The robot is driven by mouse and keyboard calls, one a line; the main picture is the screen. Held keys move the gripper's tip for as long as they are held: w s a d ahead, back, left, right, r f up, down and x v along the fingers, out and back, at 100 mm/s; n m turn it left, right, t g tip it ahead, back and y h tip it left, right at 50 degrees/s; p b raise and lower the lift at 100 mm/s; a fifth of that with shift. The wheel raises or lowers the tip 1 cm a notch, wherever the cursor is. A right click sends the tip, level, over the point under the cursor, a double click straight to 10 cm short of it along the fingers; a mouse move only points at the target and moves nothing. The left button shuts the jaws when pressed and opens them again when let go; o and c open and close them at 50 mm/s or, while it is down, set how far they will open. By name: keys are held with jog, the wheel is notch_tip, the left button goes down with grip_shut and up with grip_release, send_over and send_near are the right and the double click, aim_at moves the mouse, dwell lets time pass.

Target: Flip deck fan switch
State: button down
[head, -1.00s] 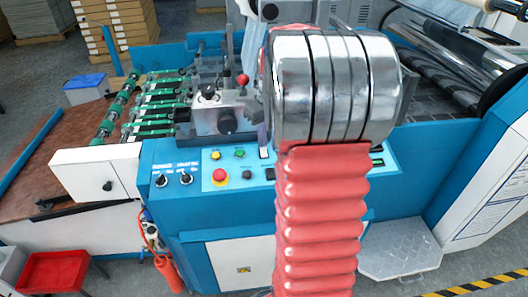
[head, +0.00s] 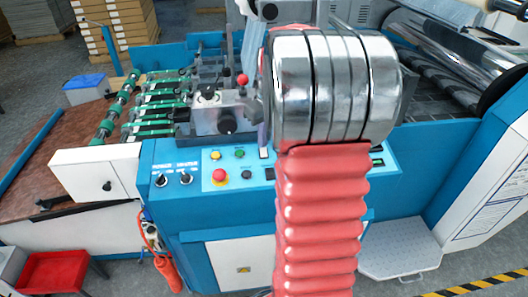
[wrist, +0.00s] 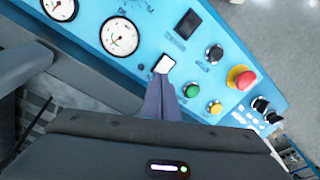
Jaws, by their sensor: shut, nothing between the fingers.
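A small white rocker-like switch (wrist: 164,64) sits on the blue control panel (wrist: 140,65) in the wrist view. It also shows in the head view (head: 264,153), just left of my arm. My gripper (wrist: 161,80) is shut and empty. Its purple fingertips lie right at the lower edge of the white switch in the picture; I cannot tell whether they touch it. The panel lettering is too small to read, so I cannot confirm which control is the deck fan switch. Two black rotary switches (head: 174,180) sit at the panel's left.
Close to the fingers are a green button (wrist: 192,90), a yellow button (wrist: 215,107), a red mushroom button (wrist: 240,78), a black knob (wrist: 214,53) and a black rectangular fitting (wrist: 187,24). Gauges (wrist: 121,36) stand to the left. A red-knobbed lever (head: 242,80) rises behind the panel.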

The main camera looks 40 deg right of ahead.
aim_at(264, 150)
jog(key=shift+f, duration=0.65)
dwell(0.5)
jog(key=shift+r, duration=0.1)
notch_tip(264, 150, up, 7)
dwell(1.2)
jog(key=shift+s, duration=0.15)
dwell(0.4)
